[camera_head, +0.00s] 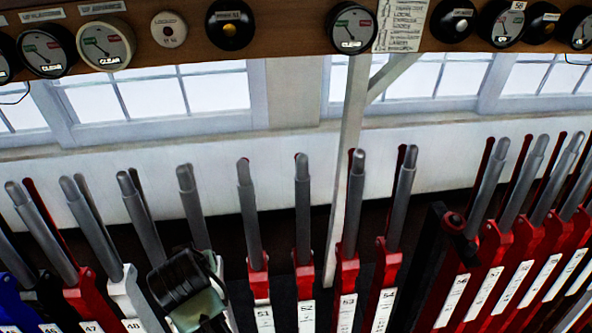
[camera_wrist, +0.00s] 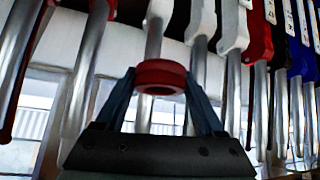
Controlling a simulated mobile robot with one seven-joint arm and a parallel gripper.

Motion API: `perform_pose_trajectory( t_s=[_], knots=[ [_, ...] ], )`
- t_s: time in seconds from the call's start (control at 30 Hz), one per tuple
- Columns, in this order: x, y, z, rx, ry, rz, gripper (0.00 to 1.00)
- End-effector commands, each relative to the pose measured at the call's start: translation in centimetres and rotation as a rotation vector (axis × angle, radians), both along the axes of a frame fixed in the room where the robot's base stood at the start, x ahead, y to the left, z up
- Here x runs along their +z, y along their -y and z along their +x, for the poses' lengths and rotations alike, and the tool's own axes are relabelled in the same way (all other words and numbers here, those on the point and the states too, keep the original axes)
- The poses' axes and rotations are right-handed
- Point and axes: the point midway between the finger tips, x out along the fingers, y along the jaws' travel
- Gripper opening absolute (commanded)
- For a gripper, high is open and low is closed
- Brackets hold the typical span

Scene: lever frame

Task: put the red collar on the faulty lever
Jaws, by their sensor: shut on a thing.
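The red collar (camera_wrist: 160,70) is a thick ring with its hole partly showing in the wrist view. My gripper (camera_wrist: 160,84) is shut on it, with one dark finger on each side. A grey lever (camera_wrist: 153,40) with a white base lies behind the collar in that view; I cannot tell how far apart they are. In the head view, the black and pale green end of my arm (camera_head: 185,285) is at lower left, in front of a grey lever (camera_head: 190,200). The collar is hidden there. No mark shows which lever is faulty.
A black part (camera_head: 459,240) stands beside the right group. A shelf with dials (camera_head: 230,30) runs above. A pale post (camera_head: 347,170) rises behind the levers.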

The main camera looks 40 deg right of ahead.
Motion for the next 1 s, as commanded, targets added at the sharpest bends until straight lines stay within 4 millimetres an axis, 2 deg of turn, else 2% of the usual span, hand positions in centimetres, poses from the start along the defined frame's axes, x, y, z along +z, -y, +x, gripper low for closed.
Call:
perform_pose_trajectory(
  t_s=[0.03,0.13,0.2,0.33,0.4,0.5,0.6,0.73,1.0],
  knots=[
    [3.1,2.6,0.9,-0.024,0.003,-0.008,0.22],
    [7.3,6.7,1.2,-0.06,-0.015,-0.003,0.22],
    [10.0,9.8,0.7,-0.091,-0.029,0.0,0.22],
    [14.1,15.3,-1.4,-0.155,-0.052,0.011,0.22],
    [15.7,17.8,-2.8,-0.19,-0.061,0.018,0.22],
    [17.2,20.5,-4.8,-0.234,-0.071,0.026,0.22],
    [18.2,22.2,-6.2,-0.265,-0.077,0.032,0.22],
    [18.7,23.2,-7.0,-0.284,-0.081,0.036,0.22],
    [18.2,24.1,-5.7,-0.285,-0.083,0.037,0.22]
  ],
)
